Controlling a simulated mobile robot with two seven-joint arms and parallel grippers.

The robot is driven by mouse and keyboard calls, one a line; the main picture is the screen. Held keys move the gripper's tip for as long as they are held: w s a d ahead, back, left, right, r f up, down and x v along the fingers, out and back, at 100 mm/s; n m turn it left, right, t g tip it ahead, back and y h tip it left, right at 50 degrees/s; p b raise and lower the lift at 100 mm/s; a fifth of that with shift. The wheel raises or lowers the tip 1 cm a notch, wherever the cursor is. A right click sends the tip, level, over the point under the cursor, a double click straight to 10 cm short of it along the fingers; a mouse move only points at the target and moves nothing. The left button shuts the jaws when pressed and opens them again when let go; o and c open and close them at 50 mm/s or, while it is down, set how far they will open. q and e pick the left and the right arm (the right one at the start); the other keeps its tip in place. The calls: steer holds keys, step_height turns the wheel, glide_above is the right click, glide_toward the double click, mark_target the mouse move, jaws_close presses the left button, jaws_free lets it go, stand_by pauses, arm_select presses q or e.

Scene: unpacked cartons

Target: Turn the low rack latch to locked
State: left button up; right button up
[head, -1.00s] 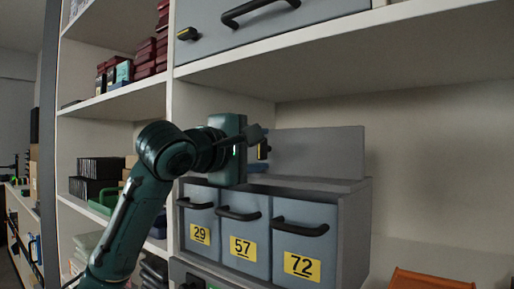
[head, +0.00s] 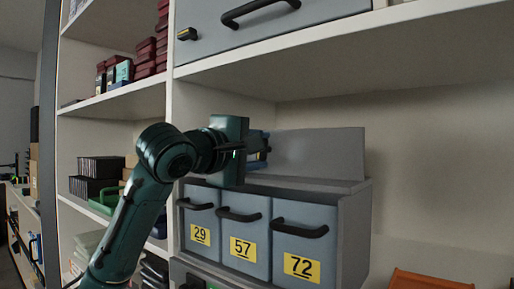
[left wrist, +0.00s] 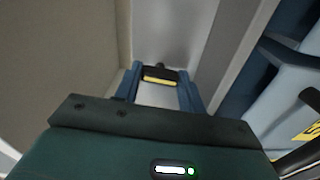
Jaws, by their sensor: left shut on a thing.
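The low rack latch is a small black handle with a yellow stripe. In the left wrist view the latch (left wrist: 159,74) sits between the blue fingertips of my left gripper (left wrist: 160,86), its stripe running across from finger to finger. My left gripper is shut on it. In the head view my left gripper (head: 262,150) reaches in from the left, just above the drawer rack (head: 354,215) and in front of its grey upright panel (head: 318,152). The fingers mostly hide the latch there. My right gripper is not in view.
Drawers labelled 29 (head: 200,215), 57 (head: 243,225) and 72 (head: 300,240) have protruding black handles below my gripper. A large grey drawer with a similar black-and-yellow latch (head: 188,34) is above. An orange bin (head: 430,280) is lower right.

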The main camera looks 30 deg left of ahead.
arm_select(q)
steer(key=m+p, duration=0.2)
steer(key=m, duration=0.2)
steer(key=m+p, duration=0.1)
steer(key=m, duration=0.2)
steer(key=shift+p, duration=0.3)
steer(key=m+p, duration=0.1)
steer(key=m, duration=0.1)
steer(key=shift+m, duration=0.4)
steer(key=m+p, duration=0.2)
steer(key=shift+m, duration=0.8)
steer(key=shift+m+p, duration=0.6)
steer(key=shift+m, duration=0.4)
steer(key=shift+f+m+p, duration=0.1)
steer(key=shift+m+p, duration=0.35)
steer(key=shift+m, duration=0.15)
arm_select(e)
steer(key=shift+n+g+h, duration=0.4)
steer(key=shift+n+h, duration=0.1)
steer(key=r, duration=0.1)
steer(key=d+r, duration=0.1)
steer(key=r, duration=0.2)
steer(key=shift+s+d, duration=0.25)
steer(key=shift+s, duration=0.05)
arm_select(q)
steer(key=shift+m, duration=0.3)
